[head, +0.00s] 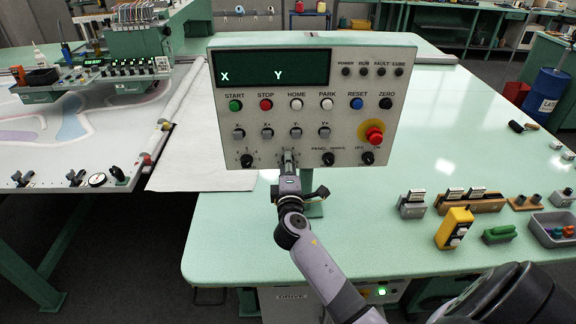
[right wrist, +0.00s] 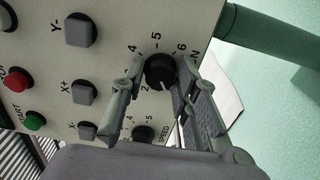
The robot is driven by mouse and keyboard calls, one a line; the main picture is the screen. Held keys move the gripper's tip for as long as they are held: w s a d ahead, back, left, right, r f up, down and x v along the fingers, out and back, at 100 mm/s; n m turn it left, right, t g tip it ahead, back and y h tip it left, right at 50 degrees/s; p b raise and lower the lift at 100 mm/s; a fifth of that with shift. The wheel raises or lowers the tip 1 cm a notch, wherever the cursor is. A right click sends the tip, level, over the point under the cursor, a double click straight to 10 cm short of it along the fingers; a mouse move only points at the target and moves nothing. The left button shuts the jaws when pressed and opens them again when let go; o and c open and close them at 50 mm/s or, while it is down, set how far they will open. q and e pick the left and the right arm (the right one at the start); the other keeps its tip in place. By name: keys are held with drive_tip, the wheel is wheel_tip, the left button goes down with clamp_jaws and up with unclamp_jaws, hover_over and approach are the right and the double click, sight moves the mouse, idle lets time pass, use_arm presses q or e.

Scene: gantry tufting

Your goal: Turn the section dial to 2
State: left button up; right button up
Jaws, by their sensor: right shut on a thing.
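The grey control panel (head: 215,110) stands upright on a post above the green table. In the right wrist view, the section dial (right wrist: 159,70) is a round black knob with printed numbers around it; 2, 4, 5 and 6 can be read, and the word beside it is mostly hidden. My right gripper (head: 288,158) is at the panel's lower row of dials, covering this dial in the head view. In the right wrist view its fingers (right wrist: 157,88) are shut on the dial's sides. The dial's exact setting is hard to read. My left gripper is not in view.
The speed dial (right wrist: 143,132) sits close beside the gripped dial. Push buttons and a red emergency stop (head: 374,135) are on the panel. Small blocks, a yellow box (head: 454,228) and a grey tray (head: 552,229) stand on the table at right. A tufting frame with white cloth is at left.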

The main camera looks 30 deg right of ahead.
clamp_jaws()
drive_tip(key=shift+f, duration=0.1)
drive_tip(key=shift+f+m+b, duration=0.1)
drive_tip(key=shift+m+b, duration=3.5)
drive_tip(key=shift+m, duration=1.5)
